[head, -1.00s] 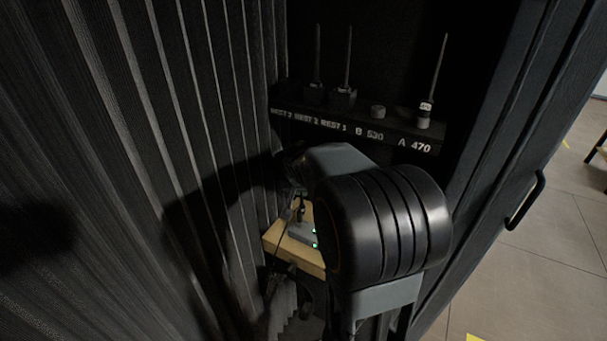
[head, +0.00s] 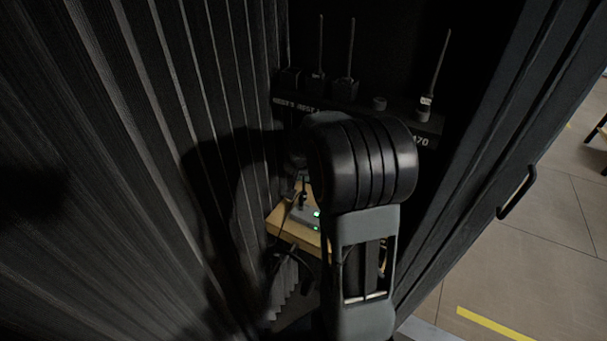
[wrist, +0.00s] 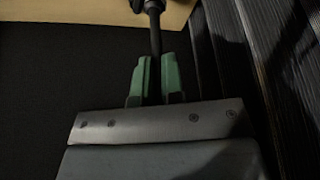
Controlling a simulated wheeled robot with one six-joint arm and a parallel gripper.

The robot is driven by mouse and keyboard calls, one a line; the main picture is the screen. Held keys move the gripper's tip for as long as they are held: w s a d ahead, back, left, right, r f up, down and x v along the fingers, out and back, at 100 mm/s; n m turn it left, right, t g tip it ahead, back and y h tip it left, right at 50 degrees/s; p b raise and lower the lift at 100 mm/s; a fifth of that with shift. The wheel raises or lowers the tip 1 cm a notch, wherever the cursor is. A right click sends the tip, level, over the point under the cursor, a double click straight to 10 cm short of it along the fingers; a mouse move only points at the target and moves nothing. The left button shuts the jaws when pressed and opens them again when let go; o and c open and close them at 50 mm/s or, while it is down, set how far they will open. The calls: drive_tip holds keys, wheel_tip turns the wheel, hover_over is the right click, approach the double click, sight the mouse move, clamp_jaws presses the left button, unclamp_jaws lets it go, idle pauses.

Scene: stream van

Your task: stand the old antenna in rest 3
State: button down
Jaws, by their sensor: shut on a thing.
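In the wrist view my gripper (wrist: 154,62) has its green fingers shut on a thin black rod, seemingly the old antenna (wrist: 155,36). Its thicker dark end is at the top of that view, over pale wood. Whether it touches anything there I cannot tell. In the head view my arm hides the gripper. Rest 3 (head: 290,79) is the dark block at the left end of the black rack and looks empty. Rods stand upright in rest 2 (head: 318,72) and rest 1 (head: 346,88).
A grey box (head: 308,216) with green lights sits on a wooden shelf (head: 284,227) below the rack. A labelled antenna (head: 426,102) stands at A; a short stub (head: 379,103) is at B. Ribbed wall (head: 130,150) lies close left; a door with a handle (head: 517,195) is right.

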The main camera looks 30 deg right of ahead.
drive_tip(key=c, duration=1.2)
unclamp_jaws()
drive_tip(key=shift+c, duration=0.2)
